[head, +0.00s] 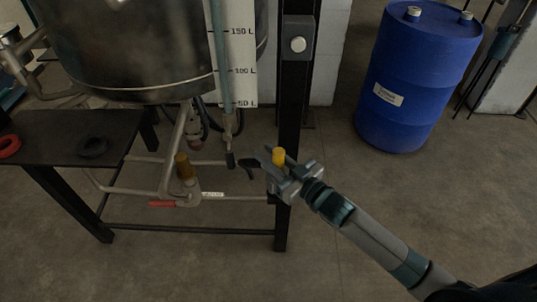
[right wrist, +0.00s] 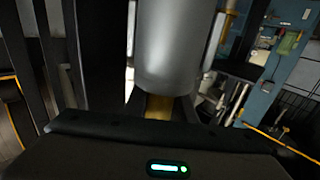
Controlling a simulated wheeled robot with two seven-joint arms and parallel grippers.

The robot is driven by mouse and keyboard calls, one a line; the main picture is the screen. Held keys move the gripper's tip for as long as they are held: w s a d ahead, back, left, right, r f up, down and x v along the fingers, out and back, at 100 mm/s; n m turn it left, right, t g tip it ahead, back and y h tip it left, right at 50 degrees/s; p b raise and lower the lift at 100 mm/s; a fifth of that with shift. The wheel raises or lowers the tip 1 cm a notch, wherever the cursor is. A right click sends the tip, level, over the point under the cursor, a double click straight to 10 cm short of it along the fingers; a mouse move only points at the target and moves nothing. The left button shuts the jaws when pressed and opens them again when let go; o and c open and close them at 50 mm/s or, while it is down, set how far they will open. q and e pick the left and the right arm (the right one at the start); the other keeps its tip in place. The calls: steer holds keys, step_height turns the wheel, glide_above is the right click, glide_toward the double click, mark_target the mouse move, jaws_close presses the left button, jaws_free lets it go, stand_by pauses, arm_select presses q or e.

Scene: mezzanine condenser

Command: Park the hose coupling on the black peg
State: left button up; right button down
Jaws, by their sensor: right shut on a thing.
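My right gripper (head: 279,163) is beside the black upright post of the vessel frame, shut on a small yellow-brass piece (head: 278,156), which looks like the hose coupling. In the right wrist view, the brass piece (right wrist: 158,106) sits between the dark fingers, with a large grey cylinder (right wrist: 172,50) filling the view beyond it. A short dark piece (head: 249,164) shows just left of the gripper; it may be the black peg, but I cannot tell for certain. I cannot tell whether the coupling touches anything besides the fingers. My left gripper is not in view.
A metal vessel (head: 140,50) with a litre scale (head: 240,60) stands above pipes and a red-handled valve (head: 162,204). The black post (head: 290,105) is close to the gripper. A dark table (head: 60,130) is at left, a blue drum (head: 415,80) at back right.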

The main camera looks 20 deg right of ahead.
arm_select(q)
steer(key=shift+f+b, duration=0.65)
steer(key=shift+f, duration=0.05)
arm_select(e)
steer(key=shift+f, duration=1.1)
steer(key=c, duration=1.5)
jaws_free()
steer(key=shift+o, duration=0.6)
steer(key=shift+f, duration=0.1)
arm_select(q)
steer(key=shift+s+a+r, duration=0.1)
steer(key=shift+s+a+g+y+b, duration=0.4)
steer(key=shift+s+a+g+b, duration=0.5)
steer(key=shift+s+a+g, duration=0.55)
arm_select(e)
steer(key=v, duration=1.7)
steer(key=shift+s, duration=0.15)
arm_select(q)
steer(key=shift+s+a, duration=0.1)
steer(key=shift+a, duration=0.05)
